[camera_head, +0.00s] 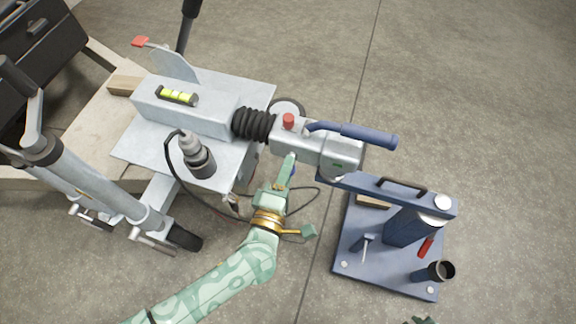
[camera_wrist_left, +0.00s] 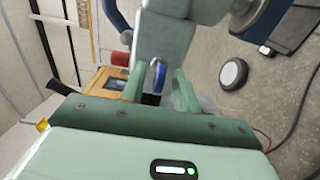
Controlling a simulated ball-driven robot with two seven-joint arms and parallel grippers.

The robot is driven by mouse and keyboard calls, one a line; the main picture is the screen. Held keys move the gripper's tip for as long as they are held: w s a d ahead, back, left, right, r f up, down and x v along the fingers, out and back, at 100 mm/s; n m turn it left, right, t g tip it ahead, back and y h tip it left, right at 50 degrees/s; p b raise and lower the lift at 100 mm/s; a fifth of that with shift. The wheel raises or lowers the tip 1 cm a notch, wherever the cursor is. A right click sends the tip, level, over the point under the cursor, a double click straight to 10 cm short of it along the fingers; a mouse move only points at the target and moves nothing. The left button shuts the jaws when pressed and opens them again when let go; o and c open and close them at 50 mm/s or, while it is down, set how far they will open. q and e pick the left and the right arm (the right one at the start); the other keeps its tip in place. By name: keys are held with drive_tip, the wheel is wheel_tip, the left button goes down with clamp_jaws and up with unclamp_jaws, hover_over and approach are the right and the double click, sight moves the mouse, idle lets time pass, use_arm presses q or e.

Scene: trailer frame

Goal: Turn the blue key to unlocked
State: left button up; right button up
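The trailer coupling head (camera_head: 318,147) is a grey metal housing with a blue handle (camera_head: 355,133) and a red knob (camera_head: 288,121). My left gripper (camera_head: 289,170) is at the near side of this housing. The blue key (camera_wrist_left: 158,76) shows in the left wrist view as an upright, rounded blue piece. It stands between the two green fingers of my left gripper (camera_wrist_left: 160,88), which are apart with a narrow gap on either side of it. In the head view the key is mostly hidden by the gripper. Only a small green part of my right gripper (camera_head: 422,321) shows at the bottom edge.
A blue stand (camera_head: 345,265) with small tools and a dark cup (camera_head: 436,271) is at the right. A black bellows (camera_head: 254,124), a drill-like tool (camera_head: 197,155) and a spirit level (camera_head: 176,95) are on the trailer frame. A cable loops near my left gripper. Concrete floor is clear at the upper right.

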use_arm(q)
drive_tip(key=shift+w+d, duration=0.15)
drive_tip(key=shift+w, duration=0.25)
clamp_jaws()
